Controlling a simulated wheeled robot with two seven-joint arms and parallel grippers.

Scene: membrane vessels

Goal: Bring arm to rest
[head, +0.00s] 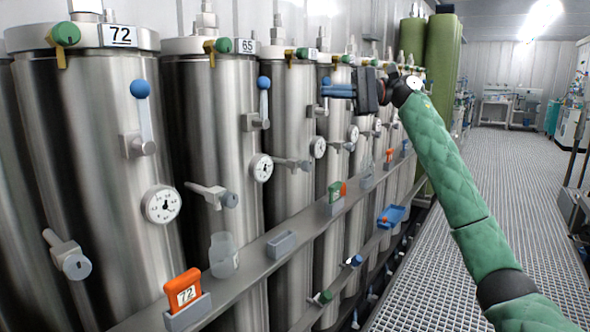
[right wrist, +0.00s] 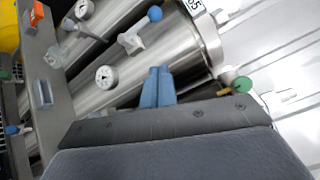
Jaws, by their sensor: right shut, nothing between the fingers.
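My right arm, in a green quilted sleeve, reaches in from the lower right of the head view. Its gripper (head: 326,90) points left, in front of the upper parts of the steel vessels. In the right wrist view the blue fingers of this gripper (right wrist: 158,72) are together, with nothing between them. Behind them is the vessel marked 65 (right wrist: 165,58), with a blue-ball lever (right wrist: 154,14) and a round gauge (right wrist: 105,76). I cannot tell from these views how far the fingers are from the vessel. My left gripper is not in view.
The vessel marked 72 (head: 95,180) stands nearest at the left, with more in a row behind. The grated floor (head: 510,210) at right is open.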

